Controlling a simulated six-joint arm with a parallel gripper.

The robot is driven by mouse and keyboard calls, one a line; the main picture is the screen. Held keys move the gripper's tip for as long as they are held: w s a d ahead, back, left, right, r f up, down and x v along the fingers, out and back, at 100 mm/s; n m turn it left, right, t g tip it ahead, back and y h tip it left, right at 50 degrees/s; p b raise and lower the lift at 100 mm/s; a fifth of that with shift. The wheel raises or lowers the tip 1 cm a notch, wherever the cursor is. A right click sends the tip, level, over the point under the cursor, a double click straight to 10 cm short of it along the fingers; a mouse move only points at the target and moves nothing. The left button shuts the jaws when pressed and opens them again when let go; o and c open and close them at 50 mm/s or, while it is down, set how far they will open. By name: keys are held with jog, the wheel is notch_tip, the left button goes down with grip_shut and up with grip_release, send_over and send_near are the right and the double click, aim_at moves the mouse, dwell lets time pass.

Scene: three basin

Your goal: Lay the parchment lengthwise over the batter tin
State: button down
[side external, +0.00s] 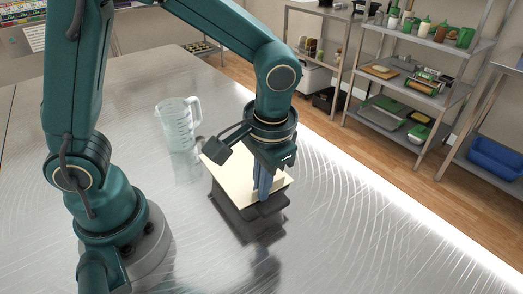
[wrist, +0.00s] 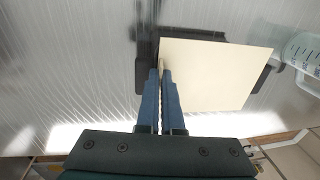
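The parchment (side external: 226,170) is a flat cream sheet over the dark batter tin (side external: 240,213). It covers much of the tin's top; whether it rests on the rim is unclear. In the wrist view the parchment (wrist: 212,75) sits slightly turned, and dark parts of the tin (wrist: 141,76) show past its left, top and right sides. My gripper (side external: 262,190) points down at one edge of the sheet. In the wrist view the blue fingers of my gripper (wrist: 161,78) are close together, with a thin cream strip of parchment between them.
A clear measuring jug (side external: 177,125) stands on the metal table behind the tin; it also shows in the wrist view (wrist: 303,55). The table (side external: 345,235) is bare to the right and front. Shelves (side external: 415,70) with kitchen goods stand beyond the table's edge.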

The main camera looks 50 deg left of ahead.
jog(key=shift+f, duration=0.1)
jog(key=c, duration=1)
grip_release()
jog(key=r, duration=0.4)
jog(key=shift+d+r, duration=0.3)
jog(key=shift+r, duration=0.1)
jog(key=s+a+r+t+h, duration=0.1)
jog(key=s+a+r+t, duration=0.3)
jog(key=s+a+t, duration=0.1)
jog(key=shift+s+a+h, duration=0.3)
jog(key=shift+s+a, duration=0.2)
jog(key=shift+s, duration=0.35)
